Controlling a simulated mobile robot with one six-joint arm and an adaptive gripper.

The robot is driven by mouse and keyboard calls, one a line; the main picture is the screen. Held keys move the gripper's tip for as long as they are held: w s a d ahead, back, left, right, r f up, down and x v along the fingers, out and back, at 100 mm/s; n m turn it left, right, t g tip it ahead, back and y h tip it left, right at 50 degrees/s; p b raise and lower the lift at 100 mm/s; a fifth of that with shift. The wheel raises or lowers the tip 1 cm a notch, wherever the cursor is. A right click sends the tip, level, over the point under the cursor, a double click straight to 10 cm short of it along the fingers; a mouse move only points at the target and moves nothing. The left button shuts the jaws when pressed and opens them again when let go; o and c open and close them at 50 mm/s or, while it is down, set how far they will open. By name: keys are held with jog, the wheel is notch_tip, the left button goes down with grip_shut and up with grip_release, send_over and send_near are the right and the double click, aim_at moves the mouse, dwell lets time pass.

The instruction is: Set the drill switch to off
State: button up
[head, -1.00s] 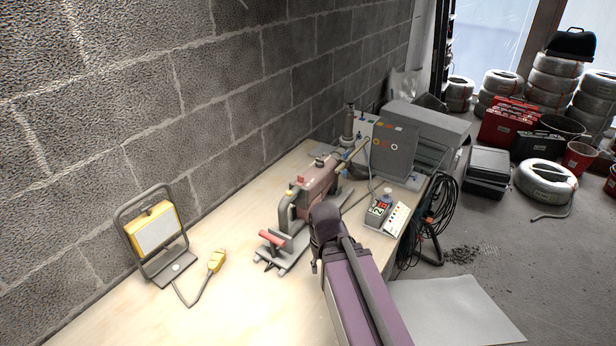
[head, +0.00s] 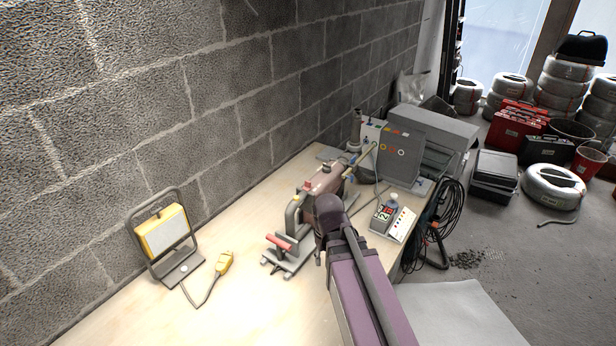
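A block wall runs behind.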

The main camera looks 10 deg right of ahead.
aim_at(308, 184)
jog(key=w+r+n+p, duration=0.8)
jog(key=w+r+p, duration=1.4)
jog(key=w+r, duration=0.1)
jog(key=shift+w+a, duration=0.25)
jog(key=shift+w, duration=0.15)
notch_tip(308, 184, down, 14)
jog(key=b, duration=1.3)
jog(key=shift+r+b, duration=0.2)
jog(key=shift+b, duration=0.2)
grip_shut()
